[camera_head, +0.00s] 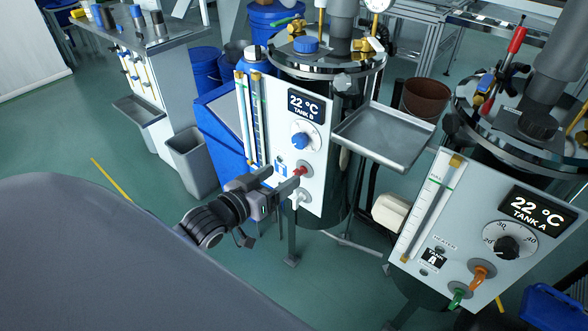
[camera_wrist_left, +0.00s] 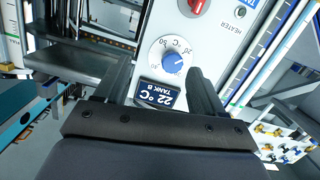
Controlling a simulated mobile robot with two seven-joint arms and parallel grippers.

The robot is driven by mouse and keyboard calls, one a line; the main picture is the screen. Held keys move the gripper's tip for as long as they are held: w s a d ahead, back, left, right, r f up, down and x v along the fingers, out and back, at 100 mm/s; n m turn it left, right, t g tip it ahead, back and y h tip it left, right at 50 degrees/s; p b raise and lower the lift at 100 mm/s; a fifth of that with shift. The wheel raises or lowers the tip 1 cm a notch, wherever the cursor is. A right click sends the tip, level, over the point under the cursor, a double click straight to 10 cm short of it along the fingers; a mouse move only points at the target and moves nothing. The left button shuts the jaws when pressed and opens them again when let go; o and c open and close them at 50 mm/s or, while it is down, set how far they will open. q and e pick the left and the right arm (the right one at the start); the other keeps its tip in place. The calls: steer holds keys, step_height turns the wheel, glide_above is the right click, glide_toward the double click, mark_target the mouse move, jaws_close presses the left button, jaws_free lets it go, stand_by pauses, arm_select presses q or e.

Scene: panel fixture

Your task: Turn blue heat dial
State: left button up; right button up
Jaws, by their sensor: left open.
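The blue heat dial (camera_head: 300,141) is a round blue knob on a white scale disc, on the white Tank B panel (camera_head: 314,187), just below a dark display reading 22 °C. In the left wrist view the blue dial (camera_wrist_left: 173,63) shows upside down between the finger ends, with a gap on each side. My left gripper (camera_head: 284,179) is open and empty. In the head view it is at the lower part of the panel, below the dial and near a red knob (camera_head: 301,170). Whether its fingertips touch the panel cannot be told. My right gripper is not in view.
A metal tray (camera_head: 384,135) juts out to the right of the Tank B panel. Sight tubes run along the panel's left edge. The Tank A panel (camera_head: 478,236), with a black dial (camera_head: 507,247), stands at the right. Green floor is clear at the left.

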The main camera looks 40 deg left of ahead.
mark_target(297, 142)
arm_select(q)
steer(key=shift+n+t, duration=0.4)
steer(key=shift+t, duration=0.5)
steer(key=w+a+b, duration=0.1)
steer(key=w, duration=0.2)
steer(key=w+a+r+b, duration=0.1)
steer(key=w+b, duration=0.1)
steer(key=w, duration=0.1)
steer(key=w+b, duration=0.2)
steer(key=w, duration=0.1)
steer(key=shift+w+a+r, duration=0.1)
steer(key=shift+a+r, duration=0.05)
steer(key=shift+a, duration=0.25)
steer(key=shift+w, duration=0.8)
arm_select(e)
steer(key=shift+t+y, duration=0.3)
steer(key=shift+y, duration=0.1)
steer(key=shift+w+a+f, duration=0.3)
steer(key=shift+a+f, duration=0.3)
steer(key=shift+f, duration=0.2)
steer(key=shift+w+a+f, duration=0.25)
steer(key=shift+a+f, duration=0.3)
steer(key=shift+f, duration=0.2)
arm_select(q)
steer(key=shift+d, duration=0.1)
steer(key=c, duration=1.1)
